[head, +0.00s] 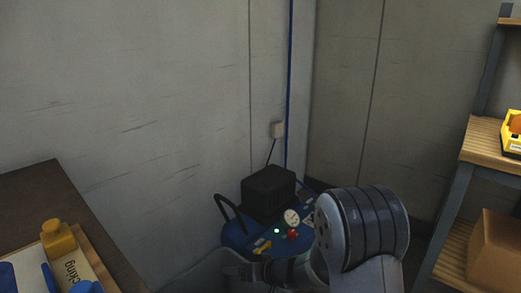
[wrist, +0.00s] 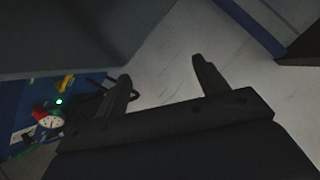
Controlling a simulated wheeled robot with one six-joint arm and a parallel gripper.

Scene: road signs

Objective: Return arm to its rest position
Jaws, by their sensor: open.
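My gripper (wrist: 161,69) shows in the wrist view with its two dark fingers spread apart and nothing between them. Beyond the fingers is pale grey wall or floor; I cannot tell which. My grey arm, with a dark banded joint (head: 375,225), fills the lower middle and right of the head view. In that view I cannot make out the fingers clearly. My arm overlaps the front of a blue machine (head: 234,236) with a black ribbed block (head: 268,191), a round gauge (head: 292,217), a green light and a red knob. Its gauge also shows at left in the wrist view (wrist: 50,124).
A wooden shelf (head: 487,139) at right holds a yellow bin (head: 513,132) and a cardboard box (head: 497,250). Walls stand behind the machine, with an outlet (head: 277,129) and cable.

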